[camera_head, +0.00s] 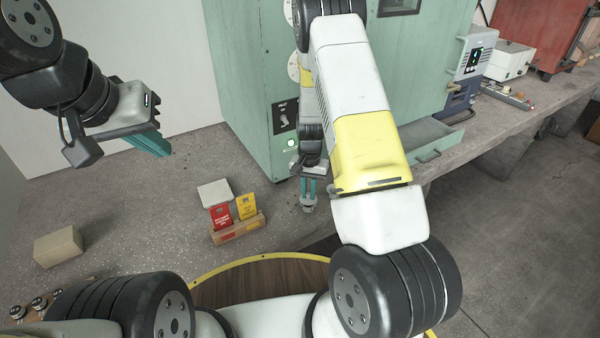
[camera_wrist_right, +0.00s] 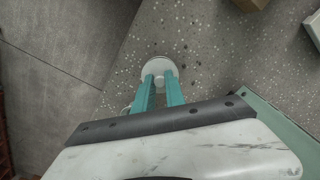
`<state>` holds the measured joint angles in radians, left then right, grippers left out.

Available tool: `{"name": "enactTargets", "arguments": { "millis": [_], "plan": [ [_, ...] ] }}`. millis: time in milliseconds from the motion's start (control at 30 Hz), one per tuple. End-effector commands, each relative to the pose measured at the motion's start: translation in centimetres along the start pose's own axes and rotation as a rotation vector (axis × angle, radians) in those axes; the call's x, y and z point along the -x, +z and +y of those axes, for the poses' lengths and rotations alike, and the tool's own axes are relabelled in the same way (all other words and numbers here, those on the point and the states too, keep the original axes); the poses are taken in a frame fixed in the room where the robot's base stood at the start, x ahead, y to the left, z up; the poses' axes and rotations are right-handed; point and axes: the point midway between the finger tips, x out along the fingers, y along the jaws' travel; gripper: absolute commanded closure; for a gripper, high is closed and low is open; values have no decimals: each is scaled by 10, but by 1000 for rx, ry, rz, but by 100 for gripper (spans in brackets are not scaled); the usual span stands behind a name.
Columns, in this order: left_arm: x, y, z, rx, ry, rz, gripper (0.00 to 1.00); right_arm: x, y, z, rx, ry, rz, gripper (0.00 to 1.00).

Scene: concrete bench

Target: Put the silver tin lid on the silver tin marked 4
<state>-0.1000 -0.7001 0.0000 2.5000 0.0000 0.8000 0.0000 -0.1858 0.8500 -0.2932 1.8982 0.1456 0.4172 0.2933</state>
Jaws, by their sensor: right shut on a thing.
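My right gripper (camera_head: 309,192) points down over the bench beside the green cabinet, shut on a small pale grey round thing, which looks like the silver tin lid (camera_head: 308,207). In the right wrist view the teal fingers (camera_wrist_right: 161,88) end at this pale disc (camera_wrist_right: 160,67). Whether the disc touches anything below it cannot be told. A small pale rim shows left of the fingers in the wrist view, too hidden to name. I cannot make out the silver tin marked 4. My left gripper (camera_head: 153,142) hangs empty above the bench at the left; its finger gap is unclear.
A wooden holder (camera_head: 239,229) with a red card (camera_head: 221,216) and a yellow card (camera_head: 246,206) stands left of my right gripper. A whitish block (camera_head: 214,193) is behind it. A beige block (camera_head: 58,246) lies far left. The green cabinet (camera_head: 240,85) rises behind.

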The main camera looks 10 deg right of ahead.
Motion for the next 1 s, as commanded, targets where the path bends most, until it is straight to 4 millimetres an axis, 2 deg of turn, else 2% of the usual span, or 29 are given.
{"name": "enactTargets", "arguments": {
  "millis": [600,633,733,767,1000],
  "plan": [
    [0,0,0,0,0,0,100,-14,0,0,0,0,0,100],
    [0,0,0,0,0,0,100,-14,0,0,0,0,0,83],
    [0,0,0,0,0,0,100,-14,0,0,0,0,0,63],
    [0,0,0,0,0,0,100,-14,0,0,0,0,0,60],
    [0,0,0,0,0,0,100,-14,0,0,0,0,0,60]
  ]
}}
